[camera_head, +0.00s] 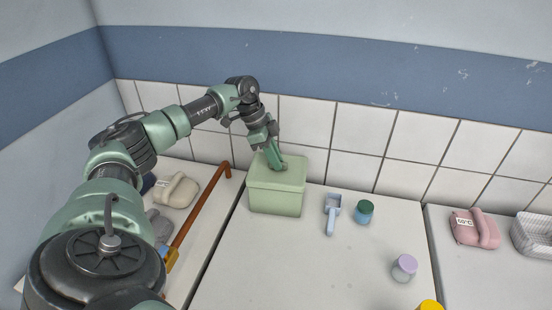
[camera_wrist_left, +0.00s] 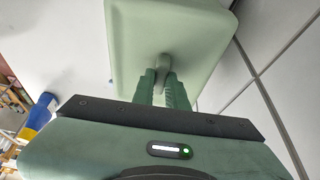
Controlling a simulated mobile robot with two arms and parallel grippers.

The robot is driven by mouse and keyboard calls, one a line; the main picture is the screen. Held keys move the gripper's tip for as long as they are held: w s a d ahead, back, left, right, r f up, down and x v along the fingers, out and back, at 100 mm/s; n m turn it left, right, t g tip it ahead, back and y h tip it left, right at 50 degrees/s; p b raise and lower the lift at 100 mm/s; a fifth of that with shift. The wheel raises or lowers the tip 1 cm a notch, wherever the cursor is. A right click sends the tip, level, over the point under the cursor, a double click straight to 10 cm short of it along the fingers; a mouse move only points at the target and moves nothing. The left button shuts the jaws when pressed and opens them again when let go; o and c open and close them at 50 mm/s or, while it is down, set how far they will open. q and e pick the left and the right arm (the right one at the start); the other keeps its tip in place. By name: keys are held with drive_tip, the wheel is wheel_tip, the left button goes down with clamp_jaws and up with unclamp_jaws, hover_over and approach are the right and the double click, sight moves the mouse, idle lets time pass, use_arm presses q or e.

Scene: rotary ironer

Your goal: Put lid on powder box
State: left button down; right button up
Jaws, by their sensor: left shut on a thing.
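The powder box (camera_head: 276,199) is a pale green box standing at the back of the white counter, near its left edge. Its pale green lid (camera_head: 291,178) sits on top of the box in the head view, and I see no clear gap between them. My left gripper (camera_head: 277,166) reaches down from above and is shut on the lid's knob. In the left wrist view, the two green fingers (camera_wrist_left: 163,80) close around the small knob (camera_wrist_left: 163,60) on the lid (camera_wrist_left: 190,22). The box's inside is hidden. My right gripper is not in view.
A light blue scoop (camera_head: 331,212), a teal jar with a green lid (camera_head: 364,212) and a lilac-capped jar (camera_head: 404,267) stand right of the box. A brown bar (camera_head: 202,215) lies to the left. A pink bundle (camera_head: 474,229) is at far right.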

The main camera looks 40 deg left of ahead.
use_arm(q)
drive_tip(key=shift+f+p, duration=0.1)
drive_tip(key=shift+p, duration=0.6)
idle(1.0)
drive_tip(key=shift+f, duration=0.8)
idle(1.2)
drive_tip(key=c, duration=0.9)
unclamp_jaws()
drive_tip(key=shift+o, duration=0.2)
drive_tip(key=shift+r, duration=0.1)
drive_tip(key=shift+r, duration=3.45)
